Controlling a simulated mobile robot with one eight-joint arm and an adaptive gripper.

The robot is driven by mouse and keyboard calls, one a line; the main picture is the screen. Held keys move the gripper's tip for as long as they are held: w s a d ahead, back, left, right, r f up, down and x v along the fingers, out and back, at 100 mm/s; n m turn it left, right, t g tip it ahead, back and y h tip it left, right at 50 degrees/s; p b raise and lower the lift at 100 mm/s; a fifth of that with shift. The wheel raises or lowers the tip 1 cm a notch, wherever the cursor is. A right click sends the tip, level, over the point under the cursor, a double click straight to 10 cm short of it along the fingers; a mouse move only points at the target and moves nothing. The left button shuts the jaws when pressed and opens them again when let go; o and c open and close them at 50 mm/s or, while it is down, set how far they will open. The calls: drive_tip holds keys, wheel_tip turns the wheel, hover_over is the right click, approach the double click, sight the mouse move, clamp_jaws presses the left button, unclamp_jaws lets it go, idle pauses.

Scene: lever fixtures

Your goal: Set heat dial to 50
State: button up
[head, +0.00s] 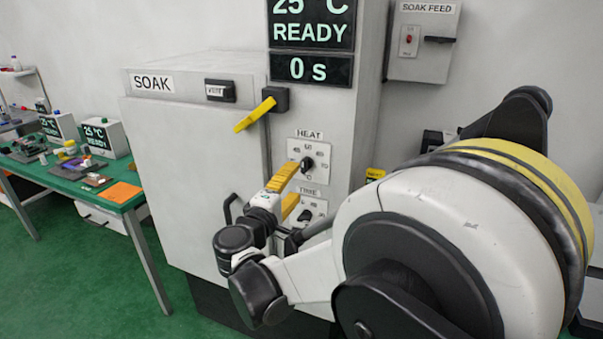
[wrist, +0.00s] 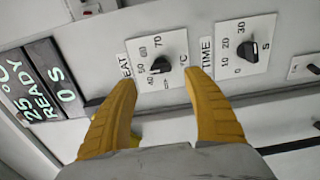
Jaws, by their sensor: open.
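The heat dial (head: 307,164) is a black knob on a white plate, on the front of the grey SOAK cabinet. In the wrist view the heat dial (wrist: 160,66) shows several numbers around it, including 50 and 70. Its pointer seems to face the lower left, but I cannot read its exact setting. My gripper (head: 294,183) has yellow fingers and is in front of the panel, close to the dial plates. In the wrist view my gripper (wrist: 160,76) is open and empty, with the heat dial beyond and between its fingertips. No contact with the knob is visible.
The time dial (wrist: 245,47) is close beside the heat dial, beyond the other finger. A yellow lever (head: 255,114) juts out above the heat plate. The display (head: 312,30) reads 25 °C READY and 0 s. A green bench (head: 122,192) stands at the left.

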drive_tip(key=v, duration=0.3)
drive_tip(key=s+d+f+m+g, duration=0.1)
drive_tip(key=s+d+m+g, duration=0.2)
drive_tip(key=d, duration=0.7)
drive_tip(key=s+d+f+m+g, duration=0.1)
drive_tip(key=s+d+m+g, duration=0.25)
drive_tip(key=d, duration=0.65)
drive_tip(key=s+d+f+m+g+y, duration=0.1)
drive_tip(key=s+f+m+y, duration=0.1)
drive_tip(key=s, duration=0.5)
drive_tip(key=s+d+f+m+g+y, duration=0.1)
drive_tip(key=s+d+f+m+y, duration=0.1)
drive_tip(key=s, duration=0.5)
drive_tip(key=s+d+f+m+g+y, duration=0.1)
drive_tip(key=s+d+m+y, duration=0.1)
drive_tip(key=s, duration=0.5)
drive_tip(key=shift+f+m, duration=0.4)
drive_tip(key=shift+m, duration=0.35)
